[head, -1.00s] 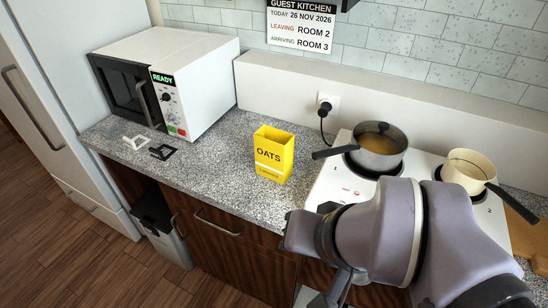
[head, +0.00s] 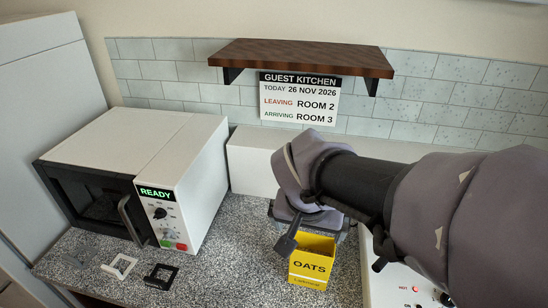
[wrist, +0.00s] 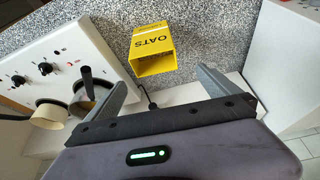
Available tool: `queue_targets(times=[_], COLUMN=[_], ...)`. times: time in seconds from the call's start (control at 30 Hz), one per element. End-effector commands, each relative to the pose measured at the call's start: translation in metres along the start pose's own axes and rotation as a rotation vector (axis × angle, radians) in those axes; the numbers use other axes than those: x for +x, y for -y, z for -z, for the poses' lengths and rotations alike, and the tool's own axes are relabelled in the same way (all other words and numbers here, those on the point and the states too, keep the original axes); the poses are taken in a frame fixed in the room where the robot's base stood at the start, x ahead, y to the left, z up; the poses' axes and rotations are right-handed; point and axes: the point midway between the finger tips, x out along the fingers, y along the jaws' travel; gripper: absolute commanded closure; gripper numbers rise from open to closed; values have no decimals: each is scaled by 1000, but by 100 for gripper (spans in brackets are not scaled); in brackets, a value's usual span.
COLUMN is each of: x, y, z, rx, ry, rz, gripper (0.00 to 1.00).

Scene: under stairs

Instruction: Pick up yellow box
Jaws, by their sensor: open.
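The yellow box (head: 312,272), labelled OATS and open at the top, stands upright on the speckled counter between the microwave and the stove. It also shows in the wrist view (wrist: 157,43), where its open end faces the camera. My gripper (head: 300,238) is open and empty, above and partly in front of the box top in the head view. In the wrist view, my gripper (wrist: 168,80) has its two fingers spread, with the box ahead between them. Whether a finger touches the box cannot be told. My arm hides much of the stove in the head view.
A white microwave (head: 185,205) stands on the left. A white and a black square frame (head: 160,278) lie before it. A wooden shelf (head: 300,57) hangs above. The stove (wrist: 55,50) with pots is beside the box. Bare counter (head: 235,265) lies left of the box.

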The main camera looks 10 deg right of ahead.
Motion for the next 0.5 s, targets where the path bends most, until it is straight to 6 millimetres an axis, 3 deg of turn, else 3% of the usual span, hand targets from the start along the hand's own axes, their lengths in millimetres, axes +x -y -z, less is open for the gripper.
queue_targets(times=[0.1, 0.3, 0.5], x=[39, 96, 121], y=[-1, -1, -1], z=[-4, -3, -1], rx=[2, 1, 1], ry=[5, 4, 2], rz=[-4, -2, 0], gripper=[0, 0, 0])
